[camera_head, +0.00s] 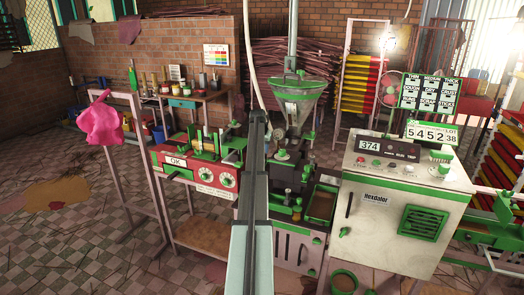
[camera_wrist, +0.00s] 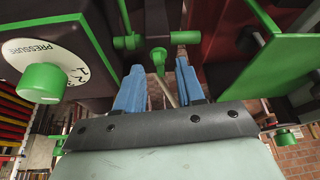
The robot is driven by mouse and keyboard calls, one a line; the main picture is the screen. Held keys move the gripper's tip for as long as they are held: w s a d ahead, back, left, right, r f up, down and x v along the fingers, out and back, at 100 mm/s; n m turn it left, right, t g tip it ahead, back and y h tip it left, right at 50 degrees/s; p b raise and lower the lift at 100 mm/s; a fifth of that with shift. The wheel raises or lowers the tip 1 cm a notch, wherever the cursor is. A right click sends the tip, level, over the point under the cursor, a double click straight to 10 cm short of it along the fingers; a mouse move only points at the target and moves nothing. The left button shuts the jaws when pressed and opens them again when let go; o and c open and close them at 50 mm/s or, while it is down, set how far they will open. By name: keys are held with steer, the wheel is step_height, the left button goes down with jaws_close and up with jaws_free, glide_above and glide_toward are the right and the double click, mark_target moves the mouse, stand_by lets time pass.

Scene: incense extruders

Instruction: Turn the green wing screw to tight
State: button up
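In the wrist view, my gripper (camera_wrist: 160,72) has two blue fingers standing apart with a gap between them. A small green piece that looks like the wing screw (camera_wrist: 157,58) sits at the gap, level with the fingertips. I cannot tell whether either finger touches it. A green cross bar with a knob (camera_wrist: 128,42) lies just beyond the left fingertip. In the head view my arm runs up the middle of the picture in front of the extruder (camera_head: 298,100), and it hides my fingers and the screw.
A green knob with a PRESSURE dial (camera_wrist: 42,80) is close on the left in the wrist view, and a green plate (camera_wrist: 262,65) on the right. In the head view, a red OK panel (camera_head: 177,162) stands left and a white cabinet (camera_head: 400,220) right.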

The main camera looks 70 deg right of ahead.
steer(key=shift+d+f, duration=0.2)
steer(key=shift+f, duration=0.3)
steer(key=shift+c, duration=0.3)
jaws_close()
